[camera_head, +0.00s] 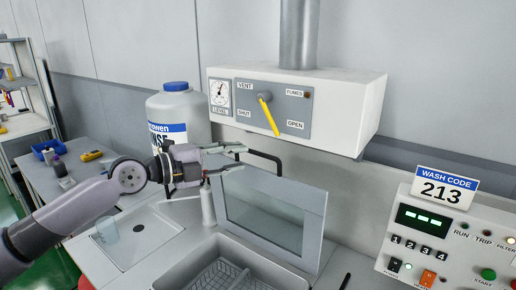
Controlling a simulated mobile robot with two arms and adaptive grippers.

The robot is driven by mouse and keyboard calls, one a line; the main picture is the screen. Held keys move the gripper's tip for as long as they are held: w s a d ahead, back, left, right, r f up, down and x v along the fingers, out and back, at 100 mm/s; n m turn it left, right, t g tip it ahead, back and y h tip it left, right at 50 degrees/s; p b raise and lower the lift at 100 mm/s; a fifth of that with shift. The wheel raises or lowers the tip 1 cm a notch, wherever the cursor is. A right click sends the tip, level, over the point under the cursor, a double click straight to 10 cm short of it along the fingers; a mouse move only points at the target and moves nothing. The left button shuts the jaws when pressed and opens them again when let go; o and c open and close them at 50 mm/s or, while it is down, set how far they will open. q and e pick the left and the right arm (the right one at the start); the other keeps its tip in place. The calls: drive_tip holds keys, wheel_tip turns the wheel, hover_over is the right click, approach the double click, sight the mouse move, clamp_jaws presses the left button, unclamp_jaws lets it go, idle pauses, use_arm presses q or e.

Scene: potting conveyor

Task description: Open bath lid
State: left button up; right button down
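The bath lid (265,212) is a grey frame with a window pane. It stands raised, nearly upright, behind the open bath (225,245). Its black handle (268,157) is at the top edge. My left gripper (240,157) is beside the left end of the handle, its fingers spread apart one above the other. I cannot tell whether a finger touches the handle, and nothing shows clearly held between them. My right gripper is out of view.
A wire basket (222,275) sits in the bath. A white bottle with a blue cap (176,108) stands behind my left gripper. The fume hood (340,105) with a yellow lever (269,115) hangs above. A control panel (445,240) with a wash code sign (444,188) is at right.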

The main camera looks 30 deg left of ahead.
sight(256, 154)
use_arm(q)
drive_tip(key=p+x, duration=0.1)
drive_tip(key=x, duration=0.1)
drive_tip(key=p+x, duration=0.1)
drive_tip(key=p, duration=0.1)
drive_tip(key=p+x, duration=0.1)
drive_tip(key=x, duration=0.1)
drive_tip(key=shift+w+d+r, duration=0.15)
drive_tip(key=shift+w+r, duration=0.05)
drive_tip(key=shift+w, duration=0.1)
drive_tip(key=shift+w+d+f+p, duration=0.25)
drive_tip(key=shift+w+d+p, duration=0.1)
drive_tip(key=shift+w+p, duration=0.1)
drive_tip(key=shift+c, duration=0.2)
clamp_jaws()
